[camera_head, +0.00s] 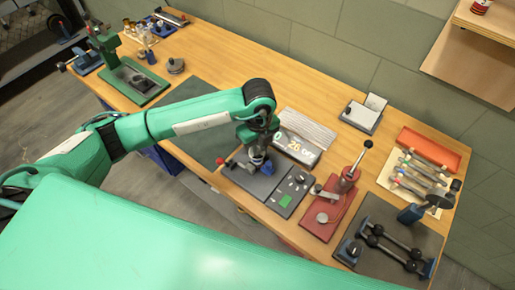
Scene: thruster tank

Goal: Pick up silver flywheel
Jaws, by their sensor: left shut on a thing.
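My left gripper (258,150) points down over the dark grey tray (252,184) near the front middle of the bench. It is shut on a small silver round piece, which looks like the silver flywheel (258,160). The fingers and wrist partly hide this piece. I cannot tell whether it touches the tray below. My right gripper does not show.
A scale with a lit display (297,148) stands just right of the gripper. A red lever press (334,203) is farther right. A dark rack with dumbbell-like parts (391,247) lies at the right end. The dark green mat (205,95) has bare room.

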